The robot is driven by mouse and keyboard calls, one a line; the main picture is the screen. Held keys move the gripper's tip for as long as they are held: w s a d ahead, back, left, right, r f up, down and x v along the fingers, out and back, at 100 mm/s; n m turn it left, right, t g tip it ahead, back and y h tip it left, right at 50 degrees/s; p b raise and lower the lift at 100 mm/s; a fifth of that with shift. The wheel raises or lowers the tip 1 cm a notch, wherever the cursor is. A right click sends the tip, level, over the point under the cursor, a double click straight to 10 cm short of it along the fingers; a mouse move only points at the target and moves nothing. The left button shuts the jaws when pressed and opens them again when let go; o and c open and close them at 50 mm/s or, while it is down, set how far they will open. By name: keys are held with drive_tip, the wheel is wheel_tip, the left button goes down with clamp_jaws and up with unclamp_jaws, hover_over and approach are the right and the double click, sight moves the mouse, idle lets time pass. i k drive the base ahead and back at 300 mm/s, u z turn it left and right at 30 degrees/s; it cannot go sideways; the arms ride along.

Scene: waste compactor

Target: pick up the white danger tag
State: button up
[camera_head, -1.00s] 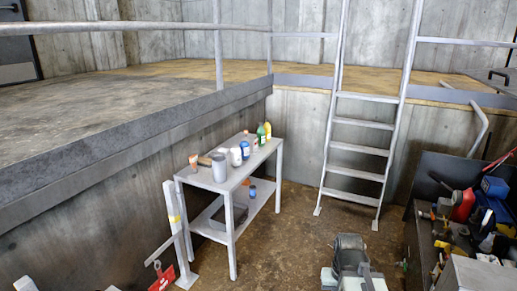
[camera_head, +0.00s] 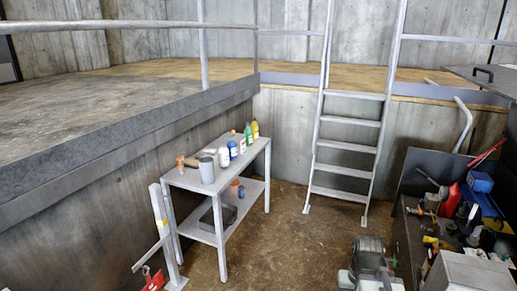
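I cannot make out a white danger tag for certain in this view. A small red item (camera_head: 153,281) with pale marks sits at the lower left edge, beside a grey post with a yellow band (camera_head: 161,222). It is too small to tell what it is. A grey and dark mechanical body at the bottom right of centre seems to be part of my own arm. No gripper fingers show.
A grey two-level table (camera_head: 185,177) holds bottles and cans along the left wall. A metal ladder (camera_head: 349,147) leads to a raised platform. A dark bench (camera_head: 408,165) with cluttered tools stands at right. The brown floor between is clear.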

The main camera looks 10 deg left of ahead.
sight(243, 151)
drive_tip(key=z, duration=0.1)
drive_tip(key=i, duration=3.7)
drive_tip(key=u, duration=2.85)
